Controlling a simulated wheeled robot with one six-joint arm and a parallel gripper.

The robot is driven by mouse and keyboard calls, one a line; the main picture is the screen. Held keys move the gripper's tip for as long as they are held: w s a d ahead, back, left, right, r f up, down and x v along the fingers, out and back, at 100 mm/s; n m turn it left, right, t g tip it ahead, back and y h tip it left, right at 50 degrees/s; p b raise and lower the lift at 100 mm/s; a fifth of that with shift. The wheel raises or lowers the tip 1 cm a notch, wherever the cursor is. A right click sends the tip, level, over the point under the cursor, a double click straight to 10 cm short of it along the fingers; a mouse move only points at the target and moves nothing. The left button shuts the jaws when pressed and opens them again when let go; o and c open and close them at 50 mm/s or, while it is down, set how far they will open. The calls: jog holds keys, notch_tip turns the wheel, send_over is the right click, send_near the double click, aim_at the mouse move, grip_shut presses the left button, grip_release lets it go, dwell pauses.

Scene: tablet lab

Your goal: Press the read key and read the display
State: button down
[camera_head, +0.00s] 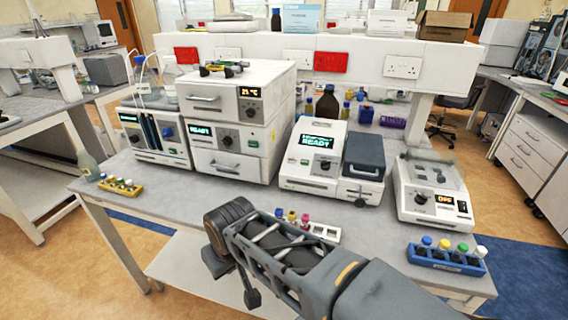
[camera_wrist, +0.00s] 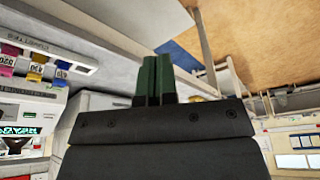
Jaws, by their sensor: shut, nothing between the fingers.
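A white bench instrument (camera_head: 306,186) with a dark lidded block (camera_head: 363,153) on its right stands mid-bench. Its display (camera_head: 317,143) shows READY in green under a smaller line I cannot read. A dark knob and small keys sit on its front; I cannot tell which is the read key. Part of an instrument with a green-lit display (camera_wrist: 18,130) shows at the left of the wrist view. My gripper (camera_wrist: 156,78) has its green fingers together, empty and apart from the instruments. In the head view my arm crosses the bench front, and I cannot make out the fingertips.
A white rack (camera_head: 325,232) with colored-cap vials stands in front of the instrument, close to my arm. A blue vial rack (camera_head: 447,258) is at right, a yellow one (camera_head: 121,185) at left. A device (camera_head: 434,195) showing OFF and a stacked oven (camera_head: 237,120) flank it.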

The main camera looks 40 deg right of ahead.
jog(key=shift+w+d, duration=0.1)
notch_tip(320, 180, up, 10)
jog(key=n+h+b, duration=0.5)
jog(key=n+h, duration=0.5)
jog(key=h, duration=0.3)
send_over(305, 162)
jog(key=s+a, duration=0.3)
jog(key=a, duration=0.2)
jog(key=shift+d+g, duration=0.25)
jog(key=shift+g, duration=0.05)
jog(key=shift+w+d+f+b, duration=0.3)
jog(key=shift+d+f+b, duration=0.2)
jog(key=shift+f+b, duration=0.6)
jog(key=shift+w+d+f+b, duration=0.35)
jog(key=shift+d+f+b, duration=0.2)
jog(key=shift+f, duration=1)
jog(key=shift+w+d+f+b, duration=0.4)
jog(key=shift+f+b, duration=0.45)
jog(key=shift+f, duration=0.5)
jog(key=shift+s+f, duration=0.1)
jog(key=shift+f, duration=0.05)
jog(key=shift+d+f+b, duration=0.2)
jog(key=shift+b, duration=0.2)
